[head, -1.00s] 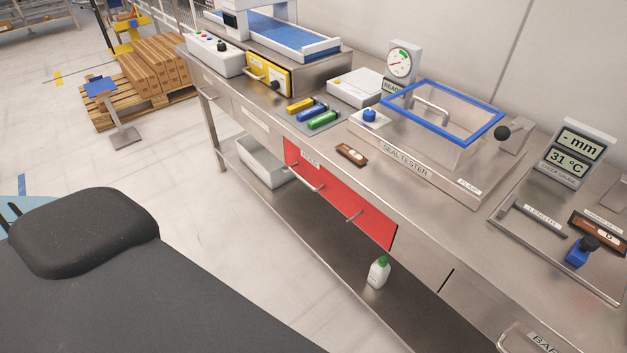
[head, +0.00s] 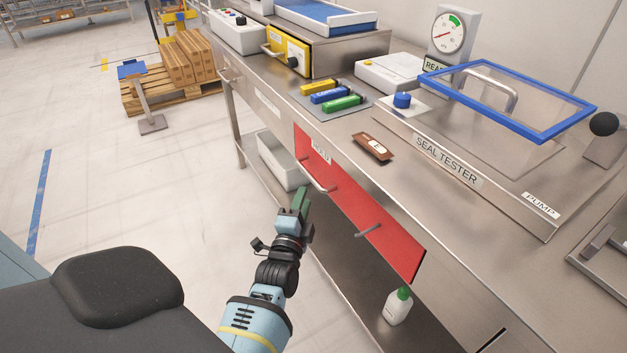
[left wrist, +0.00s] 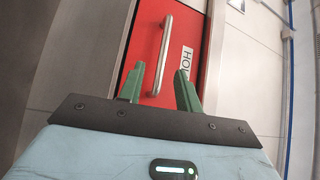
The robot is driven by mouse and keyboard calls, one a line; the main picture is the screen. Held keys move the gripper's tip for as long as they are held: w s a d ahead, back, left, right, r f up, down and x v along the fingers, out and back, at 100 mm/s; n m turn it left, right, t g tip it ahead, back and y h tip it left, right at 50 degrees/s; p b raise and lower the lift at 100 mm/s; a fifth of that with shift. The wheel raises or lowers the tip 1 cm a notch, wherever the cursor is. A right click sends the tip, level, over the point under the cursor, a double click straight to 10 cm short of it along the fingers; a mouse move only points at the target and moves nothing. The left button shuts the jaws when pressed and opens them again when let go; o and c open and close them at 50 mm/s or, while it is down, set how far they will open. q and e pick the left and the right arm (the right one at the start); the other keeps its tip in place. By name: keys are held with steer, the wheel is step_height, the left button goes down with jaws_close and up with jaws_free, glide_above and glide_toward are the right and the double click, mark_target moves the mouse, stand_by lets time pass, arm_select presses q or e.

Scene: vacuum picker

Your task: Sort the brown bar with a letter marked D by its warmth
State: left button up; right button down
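A brown bar (head: 373,147) with a pale label lies flat on the steel bench, in front of the seal tester; I cannot read its letter. A red drawer front (head: 345,192) below the bench edge has two metal handles; the nearer-left handle (head: 318,176) is close to my left gripper (head: 303,198). In the left wrist view the gripper (left wrist: 158,84) is open and empty, its green fingers apart. The handle (left wrist: 160,55) stands ahead, roughly in line with the gap, beside a partly hidden label. My right gripper is out of view.
The seal tester (head: 447,158) with its blue-framed lid fills the bench at right. Yellow, blue and green blocks (head: 331,96) sit behind the bar. A white bin (head: 280,163) and a green-capped bottle (head: 398,306) are on the lower shelf.

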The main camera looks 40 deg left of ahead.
mark_target(310, 175)
arm_select(q)
steer(key=shift+r+b+x, duration=0.1)
steer(key=shift+b+x, duration=0.1)
steer(key=shift+x, duration=1.8)
steer(key=shift+r+b+x, duration=0.15)
steer(key=shift+b+x, duration=0.05)
steer(key=shift+x, duration=1.8)
jaws_close()
